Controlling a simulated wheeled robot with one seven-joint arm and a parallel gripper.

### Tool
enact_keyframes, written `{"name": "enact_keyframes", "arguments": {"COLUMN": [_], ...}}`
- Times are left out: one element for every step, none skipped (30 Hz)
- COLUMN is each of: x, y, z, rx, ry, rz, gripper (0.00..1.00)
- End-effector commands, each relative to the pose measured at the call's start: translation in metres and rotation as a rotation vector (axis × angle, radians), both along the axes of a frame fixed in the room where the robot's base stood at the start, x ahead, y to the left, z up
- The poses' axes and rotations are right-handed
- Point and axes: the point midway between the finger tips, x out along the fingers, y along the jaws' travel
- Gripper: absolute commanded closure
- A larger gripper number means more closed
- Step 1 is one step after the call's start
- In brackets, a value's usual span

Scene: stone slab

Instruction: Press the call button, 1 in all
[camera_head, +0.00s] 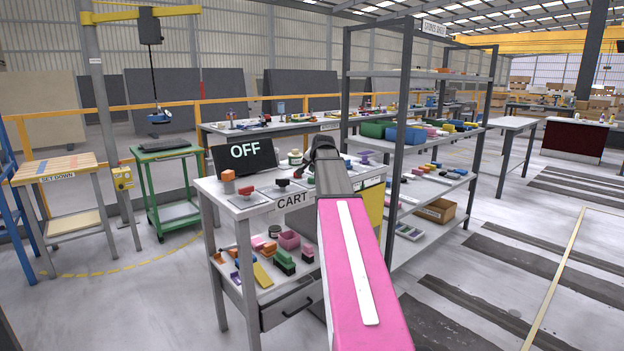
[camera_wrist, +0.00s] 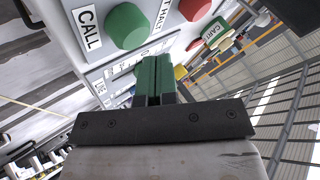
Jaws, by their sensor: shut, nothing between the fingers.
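The green round button (camera_wrist: 128,26) with a "CALL" label (camera_wrist: 87,28) beside it is on a pale panel in the wrist view. A red round button (camera_wrist: 195,8) with a partly cut-off label is to its right. My gripper (camera_wrist: 153,62) is shut and empty, its dark green fingertips below the green button in the picture and seemingly apart from it. In the head view my gripper (camera_head: 322,146) is over the back right of the cart top (camera_head: 222,190); I cannot make out the call button there, and my arm covers part of that area.
Loose blocks lie on the lower shelf (camera_head: 262,280). A tall grey rack (camera_head: 402,120) stands close to the right of my gripper.

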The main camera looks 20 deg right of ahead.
Motion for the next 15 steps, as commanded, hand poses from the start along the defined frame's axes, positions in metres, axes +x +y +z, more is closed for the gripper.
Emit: {"name": "enact_keyframes", "arguments": {"x": [0.0,0.0,0.0,0.0,0.0,0.0,0.0,0.0,0.0,0.0,0.0,0.0,0.001,0.001,0.001], "y": [0.0,0.0,0.0,0.0,0.0,0.0,0.0,0.0,0.0,0.0,0.0,0.0,0.0,0.0,0.0], "z": [0.0,0.0,0.0,0.0,0.0,0.0,0.0,0.001,0.001,0.003,0.004,0.006,0.009,0.011,0.014], "rx": [0.0,0.0,0.0,0.0,0.0,0.0,0.0,0.0,0.0,0.0,-0.001,0.0,0.0,0.0,0.0], "ry": [0.0,0.0,0.0,0.0,0.0,0.0,0.0,0.0,0.0,0.0,-0.001,-0.001,-0.001,-0.001,-0.001], "rz": [0.0,0.0,0.0,0.0,0.0,0.0,0.0,0.0,0.0,0.0,-0.001,0.0,0.0,0.0,0.0], "gripper": [1.0,1.0,1.0,1.0,1.0,1.0,1.0,1.0,1.0,1.0,1.0,1.0,1.0,1.0,1.0]}}
